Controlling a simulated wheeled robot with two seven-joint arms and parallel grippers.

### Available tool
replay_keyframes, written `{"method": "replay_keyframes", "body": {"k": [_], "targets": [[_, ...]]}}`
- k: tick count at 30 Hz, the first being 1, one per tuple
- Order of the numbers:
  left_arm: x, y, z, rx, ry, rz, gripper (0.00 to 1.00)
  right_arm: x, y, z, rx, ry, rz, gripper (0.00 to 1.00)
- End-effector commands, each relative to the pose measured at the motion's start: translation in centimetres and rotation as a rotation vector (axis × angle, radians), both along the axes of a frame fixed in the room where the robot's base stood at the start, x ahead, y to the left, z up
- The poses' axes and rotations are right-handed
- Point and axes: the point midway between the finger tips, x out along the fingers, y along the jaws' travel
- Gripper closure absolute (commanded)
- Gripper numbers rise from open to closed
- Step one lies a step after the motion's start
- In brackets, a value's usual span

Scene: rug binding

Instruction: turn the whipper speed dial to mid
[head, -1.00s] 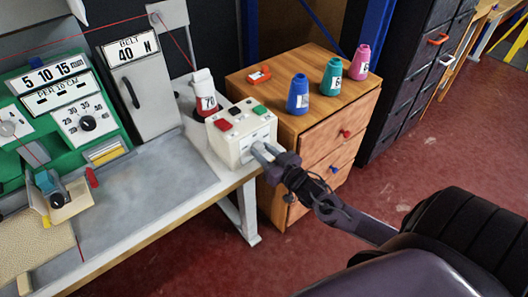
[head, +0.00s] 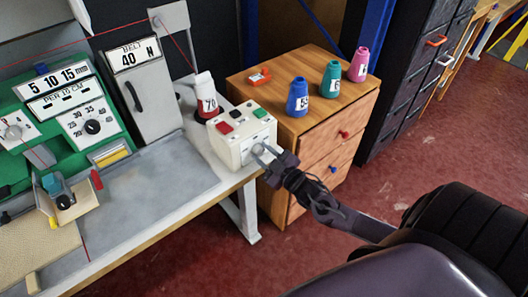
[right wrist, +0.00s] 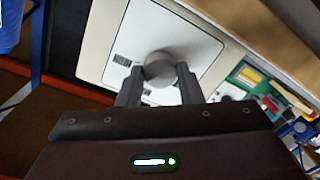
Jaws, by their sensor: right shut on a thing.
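The control box (head: 228,150) is cream-coloured and stands at the right end of the grey bench, with red, black and green buttons on top. Its front face carries a round grey dial (head: 258,149), which also shows in the right wrist view (right wrist: 159,68) against a white plate. My right gripper (head: 264,155) reaches the dial from the right. In the right wrist view its two fingers (right wrist: 158,83) are shut on the dial, one on each side. The scale marks are too small to read, so I cannot tell the dial's setting. My left gripper is not in view.
A wooden cabinet (head: 318,118) close behind my right gripper holds blue, teal and pink cones. A white cone marked 70 (head: 206,98) stands behind the box. The green machine panel (head: 65,105) is at left. Red floor in front is clear.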

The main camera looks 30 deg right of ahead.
Motion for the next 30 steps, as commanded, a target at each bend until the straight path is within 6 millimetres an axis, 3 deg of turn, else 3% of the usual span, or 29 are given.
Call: {"method": "replay_keyframes", "body": {"k": [15,30], "targets": [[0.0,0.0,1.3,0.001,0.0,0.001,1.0,0.0,0.1,0.1,-0.415,-0.032,0.001,0.9],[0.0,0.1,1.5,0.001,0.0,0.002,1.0,0.0,0.1,0.0,-0.548,-0.043,0.0,0.9]]}}
